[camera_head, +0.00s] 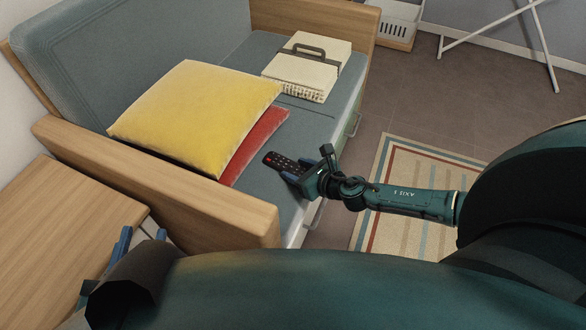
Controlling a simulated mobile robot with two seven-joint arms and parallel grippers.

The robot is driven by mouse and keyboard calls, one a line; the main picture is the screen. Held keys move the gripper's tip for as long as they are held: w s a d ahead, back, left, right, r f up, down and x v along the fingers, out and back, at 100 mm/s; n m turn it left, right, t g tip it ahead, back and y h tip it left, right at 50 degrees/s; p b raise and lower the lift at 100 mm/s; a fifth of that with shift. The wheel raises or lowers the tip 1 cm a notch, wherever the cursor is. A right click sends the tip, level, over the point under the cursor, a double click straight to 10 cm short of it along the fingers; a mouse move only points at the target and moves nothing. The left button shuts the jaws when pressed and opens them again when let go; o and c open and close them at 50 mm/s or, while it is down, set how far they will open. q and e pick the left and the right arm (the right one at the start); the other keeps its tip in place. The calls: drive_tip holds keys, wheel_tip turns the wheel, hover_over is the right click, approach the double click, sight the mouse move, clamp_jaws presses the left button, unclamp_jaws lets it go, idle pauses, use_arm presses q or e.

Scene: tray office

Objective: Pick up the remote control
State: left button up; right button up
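The black remote control (280,161), with small buttons and a red one, is at the front edge of the blue-grey sofa seat, beside the red cushion. My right gripper (300,169) is at its right end, with blue fingers on either side of that end. Whether they press on it or stand a little apart cannot be seen, nor whether the remote touches the seat. My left gripper (124,246) is at the lower left, over the wooden table's edge, largely hidden behind my own dark arm parts. Its opening cannot be made out.
A yellow cushion (190,115) lies over a red cushion (258,138) on the sofa. The wooden armrest (160,178) stands left of the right gripper. A striped rug (420,160) covers floor at right.

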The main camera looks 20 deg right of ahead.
drive_tip(key=shift+f, duration=0.1)
drive_tip(key=c, duration=0.5)
drive_tip(key=shift+c, duration=0.2)
